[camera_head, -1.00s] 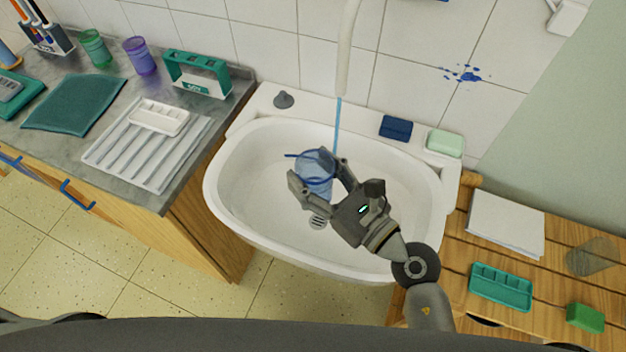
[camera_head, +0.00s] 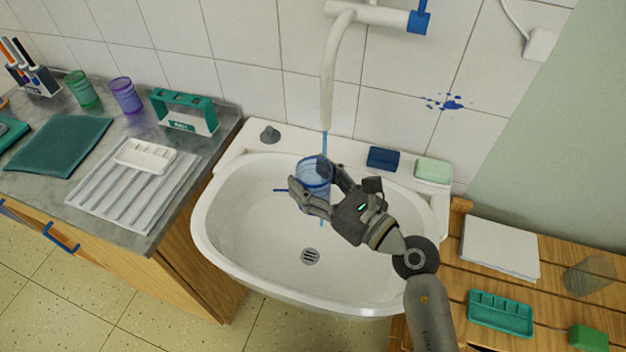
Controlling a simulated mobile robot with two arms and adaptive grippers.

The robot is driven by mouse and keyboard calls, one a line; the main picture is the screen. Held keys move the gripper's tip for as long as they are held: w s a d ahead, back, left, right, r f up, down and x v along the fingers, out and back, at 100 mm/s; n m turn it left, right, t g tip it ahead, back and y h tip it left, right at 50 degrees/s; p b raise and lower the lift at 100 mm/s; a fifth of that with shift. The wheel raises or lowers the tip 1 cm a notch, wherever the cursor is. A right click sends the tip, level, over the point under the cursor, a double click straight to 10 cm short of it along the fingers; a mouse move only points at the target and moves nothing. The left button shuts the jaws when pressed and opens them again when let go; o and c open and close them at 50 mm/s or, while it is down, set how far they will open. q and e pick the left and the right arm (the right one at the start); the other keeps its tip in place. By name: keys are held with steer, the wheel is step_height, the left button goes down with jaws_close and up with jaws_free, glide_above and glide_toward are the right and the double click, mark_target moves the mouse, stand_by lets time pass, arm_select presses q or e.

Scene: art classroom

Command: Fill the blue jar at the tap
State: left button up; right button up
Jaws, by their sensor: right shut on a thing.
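The blue jar (camera_head: 314,172) is see-through and held over the basin of the white sink (camera_head: 225,256). My right gripper (camera_head: 315,184) is shut on it, with a finger on either side. The wall tap (camera_head: 328,85) has a pale curved spout and a blue handle (camera_head: 419,18). A thin blue water stream (camera_head: 324,143) falls from the spout and meets the jar's rim area. A blue line also shows below the jar, so I cannot tell whether all the water enters it. The water level inside is unclear. My left gripper is not in view.
A dark blue block (camera_head: 383,159) and a pale green soap (camera_head: 433,170) lie on the sink's back ledge, with a grey stopper (camera_head: 269,134) at left. A counter with a drying rack (camera_head: 100,205) stands left, a wooden slatted table (camera_head: 450,285) right. The basin around the drain is clear.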

steer(key=shift+w, duration=0.1)
steer(key=w+d, duration=0.2)
steer(key=w, duration=0.5)
stand_by(0.8)
stand_by(6.4)
